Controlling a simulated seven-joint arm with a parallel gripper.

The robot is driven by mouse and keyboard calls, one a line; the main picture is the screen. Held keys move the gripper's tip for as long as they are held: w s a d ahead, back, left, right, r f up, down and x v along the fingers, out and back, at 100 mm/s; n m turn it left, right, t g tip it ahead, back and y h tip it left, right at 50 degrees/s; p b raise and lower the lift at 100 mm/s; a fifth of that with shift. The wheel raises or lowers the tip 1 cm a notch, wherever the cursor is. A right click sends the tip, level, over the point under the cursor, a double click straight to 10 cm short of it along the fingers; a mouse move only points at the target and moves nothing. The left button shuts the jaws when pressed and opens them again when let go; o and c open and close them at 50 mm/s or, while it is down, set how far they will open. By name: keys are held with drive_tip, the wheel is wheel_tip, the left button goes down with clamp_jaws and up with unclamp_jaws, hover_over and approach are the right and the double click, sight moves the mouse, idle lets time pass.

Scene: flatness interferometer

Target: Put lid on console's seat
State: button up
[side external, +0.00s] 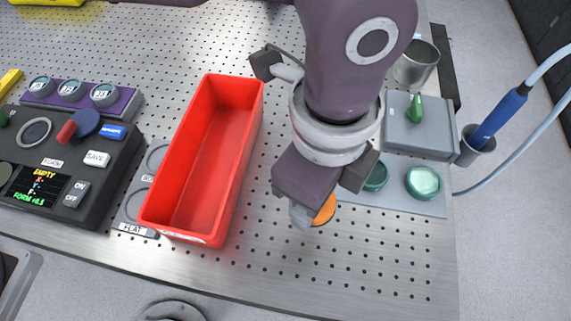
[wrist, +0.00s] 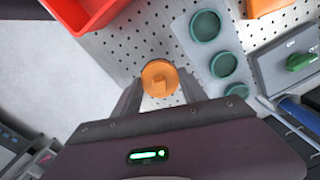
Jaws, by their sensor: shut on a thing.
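The lid is an orange disc with a small square knob, seen in the wrist view (wrist: 160,77) between my fingertips. In the side external view it is partly hidden behind my gripper (side external: 312,215). My gripper is shut on the lid, over the perforated metal table to the right of the red bin. The black console (side external: 85,155) stands at the left of the side external view, with a screen, labelled buttons and a red lever. A round silver-rimmed ring (side external: 35,132) on its top looks like the seat. The console is not recognisable in the wrist view.
A long empty red bin (side external: 205,150) lies between the console and my gripper. A grey plate with green round seats (side external: 423,182), a grey box with a green knob (side external: 416,125), a metal cup (side external: 416,64) and a blue-handled tool (side external: 497,119) are at the right. The front table strip is clear.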

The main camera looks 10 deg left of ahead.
drive_tip(key=w+a+n, duration=0.4)
drive_tip(key=w+a, duration=0.1)
drive_tip(key=a, duration=0.2)
drive_tip(key=w+a+n, duration=0.4)
drive_tip(key=w+a, duration=0.2)
drive_tip(key=a, duration=0.2)
drive_tip(key=w+a+r+n, duration=0.1)
drive_tip(key=w+a+n, duration=0.3)
drive_tip(key=a, duration=0.4)
drive_tip(key=shift+w+n, duration=0.3)
drive_tip(key=shift+w, duration=0.5)
drive_tip(key=a+n, duration=0.3)
drive_tip(key=a, duration=0.4)
drive_tip(key=a+f+n, duration=0.1)
drive_tip(key=a+n, duration=0.2)
drive_tip(key=a, duration=0.5)
drive_tip(key=a+f+n, duration=0.1)
drive_tip(key=a+n, duration=0.3)
drive_tip(key=a, duration=0.3)
drive_tip(key=shift+s+a+f, duration=0.1)
drive_tip(key=shift+a+f, duration=0.1)
drive_tip(key=shift+a, duration=0.1)
